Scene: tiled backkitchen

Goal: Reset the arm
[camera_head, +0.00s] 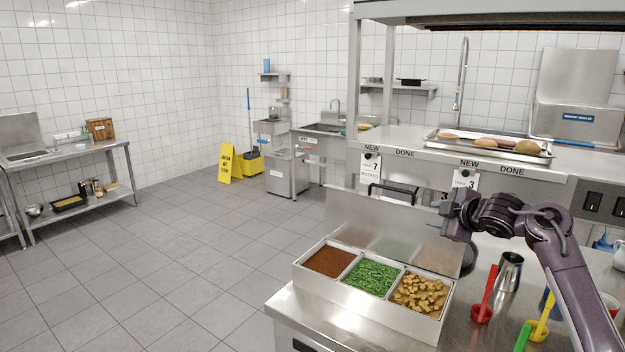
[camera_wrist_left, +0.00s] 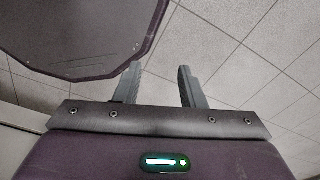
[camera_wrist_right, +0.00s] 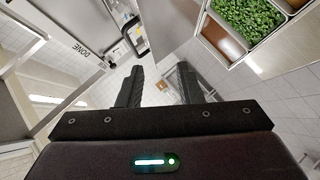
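My right arm comes in from the right in the head view, and its gripper (camera_head: 440,212) is up in the air behind the food pans, pointing left. In the right wrist view the right gripper's fingers (camera_wrist_right: 160,85) are apart with nothing between them. My left gripper does not show in the head view. In the left wrist view the left gripper's fingers (camera_wrist_left: 160,85) are apart and empty, above the grey tiled floor (camera_wrist_left: 235,40). A dark rounded plate, probably part of my own body, shows at that view's top left.
A steel counter (camera_head: 290,310) holds pans of brown sauce (camera_head: 330,261), chopped greens (camera_head: 371,275) and brown chunks (camera_head: 420,294). A steel cup (camera_head: 509,272) and a red scoop (camera_head: 485,298) stand near my right arm. A shelf above bears a food tray (camera_head: 470,146). The left floor is open.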

